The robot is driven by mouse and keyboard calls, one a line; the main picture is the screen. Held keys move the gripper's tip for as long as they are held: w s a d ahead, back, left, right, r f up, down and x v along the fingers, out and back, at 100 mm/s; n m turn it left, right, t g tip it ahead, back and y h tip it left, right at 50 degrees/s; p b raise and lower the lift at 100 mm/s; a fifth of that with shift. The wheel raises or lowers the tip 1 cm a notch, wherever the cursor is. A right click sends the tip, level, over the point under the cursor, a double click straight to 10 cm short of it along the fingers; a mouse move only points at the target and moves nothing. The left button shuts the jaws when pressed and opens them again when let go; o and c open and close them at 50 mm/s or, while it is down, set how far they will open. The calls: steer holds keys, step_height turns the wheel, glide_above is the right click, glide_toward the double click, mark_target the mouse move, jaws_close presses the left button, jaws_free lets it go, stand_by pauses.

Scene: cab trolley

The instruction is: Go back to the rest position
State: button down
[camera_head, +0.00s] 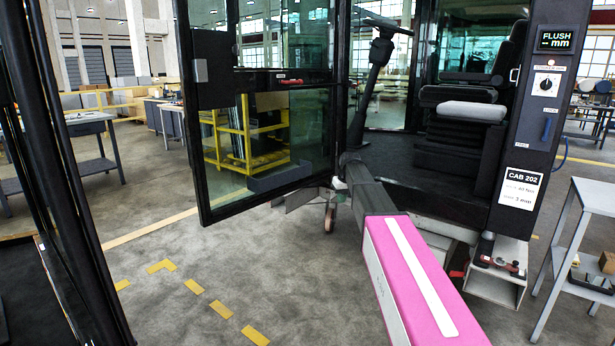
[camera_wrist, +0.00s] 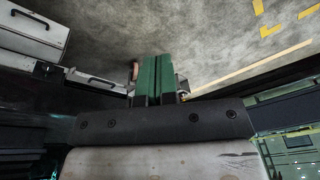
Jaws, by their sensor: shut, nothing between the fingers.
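My gripper (camera_wrist: 157,78) shows in the wrist view as two green fingers side by side, shut and with nothing between them. They point toward the concrete floor. In the head view my pink and grey arm (camera_head: 412,275) reaches from the lower right toward the cab opening, and I cannot make out the fingers there. The cab (camera_head: 440,190) has its glass door (camera_head: 265,185) standing open to the left of my arm. I cannot tell from these frames whether the gripper touches anything.
A seat (camera_head: 470,110) and steering column (camera_head: 372,75) are inside the cab. A metal side table (camera_head: 596,195) stands at the right. The floor (camera_head: 215,265) at front left is clear.

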steer(key=s+d+f+m, duration=0.1)
steer(key=s+f, duration=0.6)
steer(key=s, duration=0.5)
steer(key=s+d+f+m+g+h, duration=0.1)
steer(key=s+d+f, duration=0.1)
steer(key=s+f, duration=0.5)
steer(key=s+d+f+m+g, duration=0.1)
steer(key=s+f, duration=0.6)
steer(key=s, duration=1)
steer(key=shift+s+d+f+m+h, duration=0.3)
steer(key=shift+s+d, duration=0.05)
steer(key=shift+s, duration=0.05)
steer(key=c, duration=1.8)
jaws_free()
